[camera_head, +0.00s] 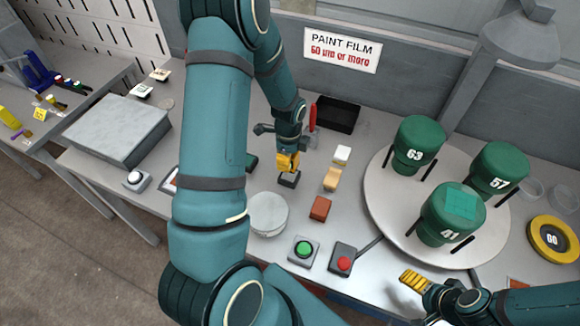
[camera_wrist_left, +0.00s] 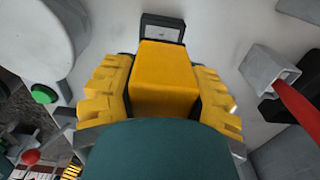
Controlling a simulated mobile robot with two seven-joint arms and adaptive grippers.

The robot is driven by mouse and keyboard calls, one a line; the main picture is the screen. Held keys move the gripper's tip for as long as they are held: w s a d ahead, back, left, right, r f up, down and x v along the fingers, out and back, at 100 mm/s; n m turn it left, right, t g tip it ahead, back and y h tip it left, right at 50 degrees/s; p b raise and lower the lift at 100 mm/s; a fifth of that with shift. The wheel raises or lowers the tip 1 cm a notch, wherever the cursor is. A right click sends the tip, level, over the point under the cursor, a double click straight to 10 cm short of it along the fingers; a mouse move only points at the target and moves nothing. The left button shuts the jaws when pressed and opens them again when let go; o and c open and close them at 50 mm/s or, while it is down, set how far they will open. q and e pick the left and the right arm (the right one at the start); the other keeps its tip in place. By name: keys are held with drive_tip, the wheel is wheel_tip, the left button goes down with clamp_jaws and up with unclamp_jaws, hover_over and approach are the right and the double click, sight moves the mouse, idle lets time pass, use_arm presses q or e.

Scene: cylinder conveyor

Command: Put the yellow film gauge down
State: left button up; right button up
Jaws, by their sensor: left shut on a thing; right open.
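The yellow film gauge (camera_wrist_left: 165,78) is a yellow block between the yellow fingers of my left gripper (camera_wrist_left: 164,95) in the left wrist view. My left gripper (camera_head: 288,163) is shut on it and points down at the middle of the table in the head view. A small dark grey piece (camera_head: 289,180) shows just below the fingers. A dark frame (camera_wrist_left: 163,22) shows beyond the gauge in the wrist view; I cannot tell whether it belongs to the gauge or is a holder. My right gripper (camera_head: 414,283) is open and empty at the table's front edge.
A turntable (camera_head: 382,206) carries three green cylinders. White (camera_head: 342,154), tan (camera_head: 331,179) and brown (camera_head: 320,208) blocks stand right of my left gripper. A pale round disc (camera_head: 268,213), green button (camera_head: 303,249) and red button (camera_head: 343,262) lie nearer. A black tray (camera_head: 338,114) is behind.

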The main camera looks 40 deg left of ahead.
sight(289, 175)
use_arm(q)
drive_tip(key=shift+w+f, duration=0.1)
drive_tip(key=shift+f, duration=2.2)
drive_tip(key=shift+f, duration=0.15)
drive_tip(key=o, duration=1.1)
wheel_tip(289, 175, up, 12)
drive_tip(key=shift+r, duration=0.25)
